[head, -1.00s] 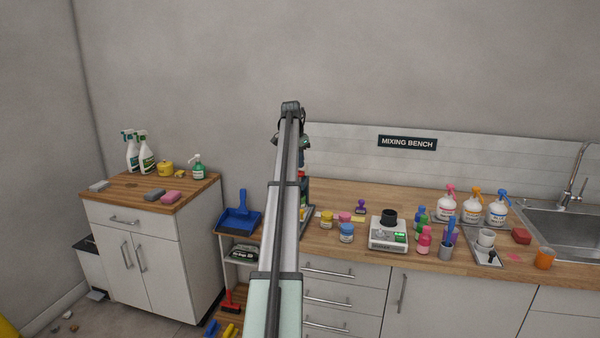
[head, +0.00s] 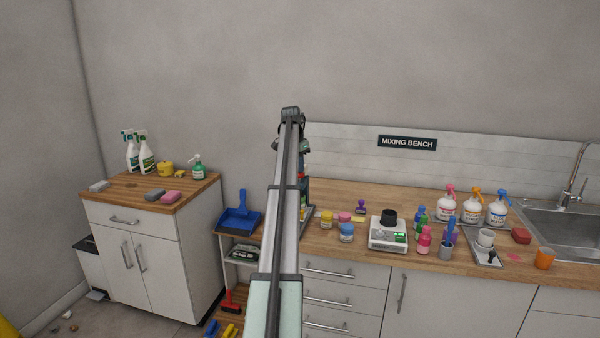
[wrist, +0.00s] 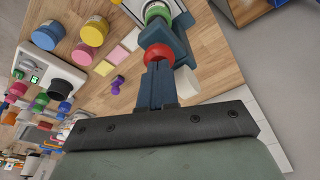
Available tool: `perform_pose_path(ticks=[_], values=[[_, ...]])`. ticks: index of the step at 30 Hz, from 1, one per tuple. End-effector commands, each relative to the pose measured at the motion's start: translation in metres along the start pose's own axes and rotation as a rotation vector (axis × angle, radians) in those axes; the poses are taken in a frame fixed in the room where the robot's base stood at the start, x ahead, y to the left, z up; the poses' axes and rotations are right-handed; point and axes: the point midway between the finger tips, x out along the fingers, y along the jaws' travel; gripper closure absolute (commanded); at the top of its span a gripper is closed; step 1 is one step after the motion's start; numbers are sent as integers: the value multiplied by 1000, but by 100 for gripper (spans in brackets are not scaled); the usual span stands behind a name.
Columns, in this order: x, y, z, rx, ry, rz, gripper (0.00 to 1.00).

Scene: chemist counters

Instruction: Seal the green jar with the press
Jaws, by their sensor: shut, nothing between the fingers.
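In the wrist view my gripper (wrist: 155,72) is shut and empty, its fingertips at the red ball knob (wrist: 158,54) of the press. I cannot tell whether they touch the knob. The dark blue press (wrist: 180,44) stands on the wooden bench, seen from above. The green jar (wrist: 157,11) shows at the top edge of the wrist view, beyond the knob and on the press's pale base; its lid is not clear. In the head view my arm hides most of the press (head: 306,190) and the green jar cannot be made out clearly.
Yellow jar (head: 326,220), blue jar (head: 347,233) and pink jar (head: 345,217) stand right of the press. A purple stamp (head: 360,207), a scale (head: 388,236) and several bottles lie farther right. A blue dustpan (head: 238,215) is on the left.

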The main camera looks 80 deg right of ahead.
Motion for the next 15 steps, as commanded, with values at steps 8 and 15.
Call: perform_pose_path(ticks=[8,15], values=[[3,0,1,0,-1,1,100],[5,0,2,0,-2,1,100]])
